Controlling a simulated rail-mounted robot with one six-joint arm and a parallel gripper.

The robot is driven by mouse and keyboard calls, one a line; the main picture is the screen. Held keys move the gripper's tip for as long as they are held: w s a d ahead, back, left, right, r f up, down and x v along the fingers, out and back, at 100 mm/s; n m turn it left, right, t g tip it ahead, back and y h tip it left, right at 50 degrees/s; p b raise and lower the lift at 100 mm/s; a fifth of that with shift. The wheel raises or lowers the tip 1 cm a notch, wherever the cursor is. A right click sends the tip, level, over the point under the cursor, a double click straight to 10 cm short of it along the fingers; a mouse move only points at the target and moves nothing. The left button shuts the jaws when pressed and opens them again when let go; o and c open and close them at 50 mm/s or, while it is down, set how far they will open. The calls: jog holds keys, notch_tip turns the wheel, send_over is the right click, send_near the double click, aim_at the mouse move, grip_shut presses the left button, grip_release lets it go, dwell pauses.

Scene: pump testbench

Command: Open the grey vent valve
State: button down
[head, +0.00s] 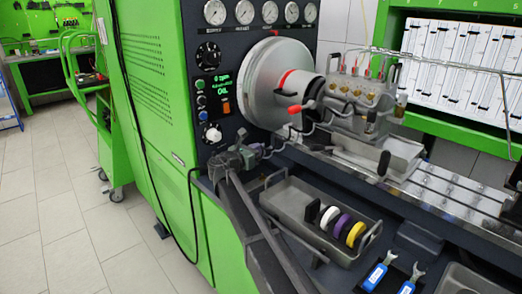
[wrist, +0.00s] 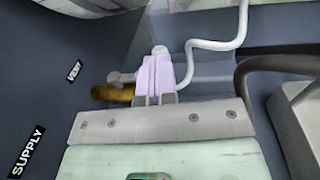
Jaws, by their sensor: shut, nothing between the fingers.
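The vent valve (wrist: 116,92) shows in the wrist view as a brass body with a small grey handle (wrist: 120,78), just right of the VENT label (wrist: 74,71). My gripper (wrist: 158,68) is shut and empty, its pale fingers right beside the valve on its right. The fingers cover whatever lies behind them, and I cannot tell whether they touch the handle. In the head view my gripper (head: 248,153) is low at the front of the dark panel, below the white knob (head: 212,134). I cannot make out the valve there.
A pale bent pipe (wrist: 215,44) and a dark hose (wrist: 275,63) run right of my fingers. A SUPPLY label (wrist: 28,150) is at lower left. A grey tray (head: 290,203) with coloured rings stands right of my arm. The pump (head: 358,98) is behind.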

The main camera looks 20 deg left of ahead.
jog(key=shift+w+d, duration=0.15)
jog(key=shift+d, duration=0.05)
